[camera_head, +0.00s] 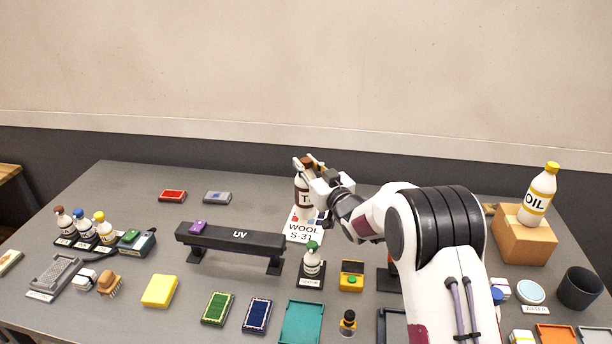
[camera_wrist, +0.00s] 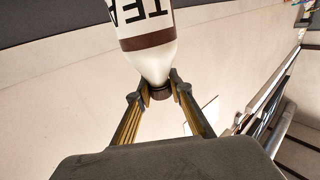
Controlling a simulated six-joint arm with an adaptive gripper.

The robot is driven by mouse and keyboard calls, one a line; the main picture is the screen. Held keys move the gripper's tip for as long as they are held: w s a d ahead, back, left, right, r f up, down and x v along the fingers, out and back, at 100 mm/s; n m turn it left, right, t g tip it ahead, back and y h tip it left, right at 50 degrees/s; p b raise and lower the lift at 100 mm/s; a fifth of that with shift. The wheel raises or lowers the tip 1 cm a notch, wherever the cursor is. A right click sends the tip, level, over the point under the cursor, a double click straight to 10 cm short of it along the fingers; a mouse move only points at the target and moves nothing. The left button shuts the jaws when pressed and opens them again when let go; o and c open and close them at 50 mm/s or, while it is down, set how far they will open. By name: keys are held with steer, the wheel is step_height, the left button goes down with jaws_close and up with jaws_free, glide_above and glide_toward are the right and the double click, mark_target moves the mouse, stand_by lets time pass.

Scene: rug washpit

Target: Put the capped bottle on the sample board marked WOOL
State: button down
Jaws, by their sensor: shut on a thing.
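A white bottle with a brown band and brown cap (camera_head: 301,186) is held at the back centre; its label starts with T. In the wrist view the label of this bottle (camera_wrist: 148,55) reads TEA, partly cut off. My gripper (camera_head: 311,164) is shut on it near the cap, and the fingers (camera_wrist: 158,88) sit on both sides of the neck. The bottle looks upright over the far part of the white sample board marked WOOL S-31 (camera_head: 302,232). I cannot tell whether its base touches the board. Part of the board is hidden by the bottle and gripper.
A black UV bar (camera_head: 230,236) stands left of the board. A green-capped bottle (camera_head: 312,262) stands just in front. An OIL bottle (camera_head: 539,196) stands on a cardboard box (camera_head: 524,237) at right. Several bottles stand in a rack at left. The back left tabletop is mostly clear.

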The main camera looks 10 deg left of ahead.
steer(key=shift+f, duration=1.75)
steer(key=c, duration=1.8)
jaws_free()
steer(key=shift+f, duration=0.15)
steer(key=shift+d, duration=0.1)
steer(key=shift+r+v, duration=0.2)
steer(key=shift+v, duration=5.8)
